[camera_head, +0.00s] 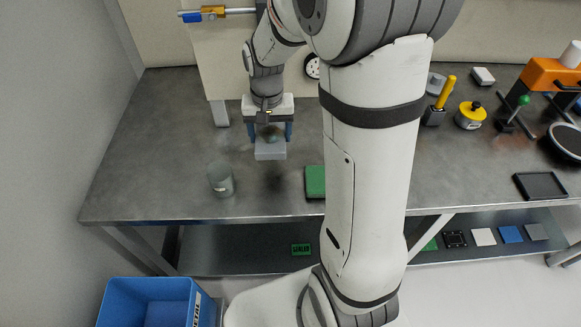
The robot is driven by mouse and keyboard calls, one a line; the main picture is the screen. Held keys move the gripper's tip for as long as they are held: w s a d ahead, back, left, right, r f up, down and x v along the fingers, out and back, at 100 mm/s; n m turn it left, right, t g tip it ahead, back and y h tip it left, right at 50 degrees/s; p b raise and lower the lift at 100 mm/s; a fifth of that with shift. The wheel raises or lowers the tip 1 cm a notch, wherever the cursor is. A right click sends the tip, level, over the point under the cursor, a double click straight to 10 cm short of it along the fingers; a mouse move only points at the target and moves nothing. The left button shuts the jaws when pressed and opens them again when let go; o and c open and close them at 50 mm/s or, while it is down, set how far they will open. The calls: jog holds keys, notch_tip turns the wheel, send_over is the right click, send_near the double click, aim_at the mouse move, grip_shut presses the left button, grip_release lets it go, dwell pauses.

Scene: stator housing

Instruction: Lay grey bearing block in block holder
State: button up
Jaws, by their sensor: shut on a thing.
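My gripper (270,136) is over the left part of the metal workbench, its two blue fingers pointing down. It is shut on a light grey block (270,152), which I take as the grey bearing block. The block hangs roughly level between the fingers, and a dark shadow on the bench below it suggests it is held above the surface. I cannot clearly identify the block holder. A black shallow tray (541,186) lies at the right front of the bench, but I cannot tell if it is the holder. My arm hides the middle of the bench.
A grey cylindrical cup (221,179) stands left of the block. A green block (315,181) lies to its right, partly behind my arm. A yellow-handled tool (445,92), a yellow container (470,115) and an orange device (552,75) stand right. Bare bench (140,170) is left.

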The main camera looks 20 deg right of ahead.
aim_at(273, 168)
notch_tip(273, 168, down, 10)
jog(key=shift+r+p, duration=0.1)
jog(key=shift+p, duration=0.25)
jog(key=shift+f, duration=0.2)
jog(key=o, duration=1.3)
jog(key=shift+r, duration=0.15)
